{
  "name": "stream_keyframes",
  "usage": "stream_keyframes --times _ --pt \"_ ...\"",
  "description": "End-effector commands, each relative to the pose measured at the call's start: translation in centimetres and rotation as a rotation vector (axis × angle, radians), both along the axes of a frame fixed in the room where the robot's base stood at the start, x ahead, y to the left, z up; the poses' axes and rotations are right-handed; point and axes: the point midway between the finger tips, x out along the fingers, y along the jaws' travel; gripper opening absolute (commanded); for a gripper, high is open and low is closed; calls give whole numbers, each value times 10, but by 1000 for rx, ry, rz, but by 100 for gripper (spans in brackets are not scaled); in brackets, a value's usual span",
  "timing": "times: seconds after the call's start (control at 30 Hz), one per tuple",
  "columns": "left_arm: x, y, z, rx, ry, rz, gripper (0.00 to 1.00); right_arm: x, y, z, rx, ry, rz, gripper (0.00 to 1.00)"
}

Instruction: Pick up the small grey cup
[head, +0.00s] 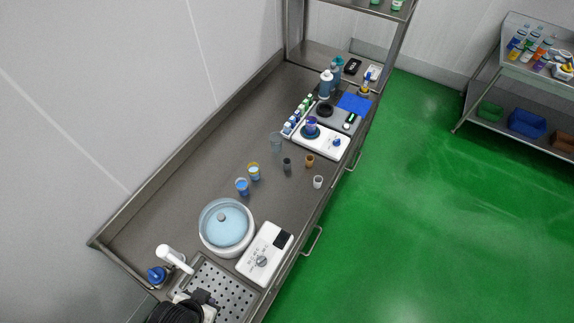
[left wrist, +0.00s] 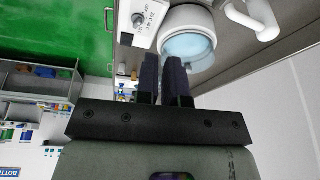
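A small dark grey cup (head: 287,163) stands upright on the steel counter (head: 190,150) in the head view. It stands between a clear glass (head: 276,142) and a small brown cup (head: 309,160), with a small white cup (head: 317,181) nearby. My left gripper (head: 203,298) is at the bottom of the head view, over the perforated drain plate and well away from the grey cup. In the left wrist view my left gripper's dark fingers (left wrist: 162,62) are close together with nothing visible between them. The grey cup cannot be made out there. My right gripper is out of view.
A white tap (head: 172,257) stands beside the gripper. Devices and bottles crowd the far end.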

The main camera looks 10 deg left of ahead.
Motion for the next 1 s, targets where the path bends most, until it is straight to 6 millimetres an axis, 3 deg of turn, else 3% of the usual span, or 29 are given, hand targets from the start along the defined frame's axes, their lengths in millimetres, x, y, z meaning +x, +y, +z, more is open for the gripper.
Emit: stream_keyframes --times 0.07,0.6,0.87,1.0 --pt "0 0 0 0 0 0 16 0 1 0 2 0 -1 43" --pt "0 0 0 0 0 0 68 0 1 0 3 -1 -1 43" --pt "3 0 -1 0 -5 -1 69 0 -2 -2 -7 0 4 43" --pt "29 2 -4 7 -71 -5 69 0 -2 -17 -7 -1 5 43"
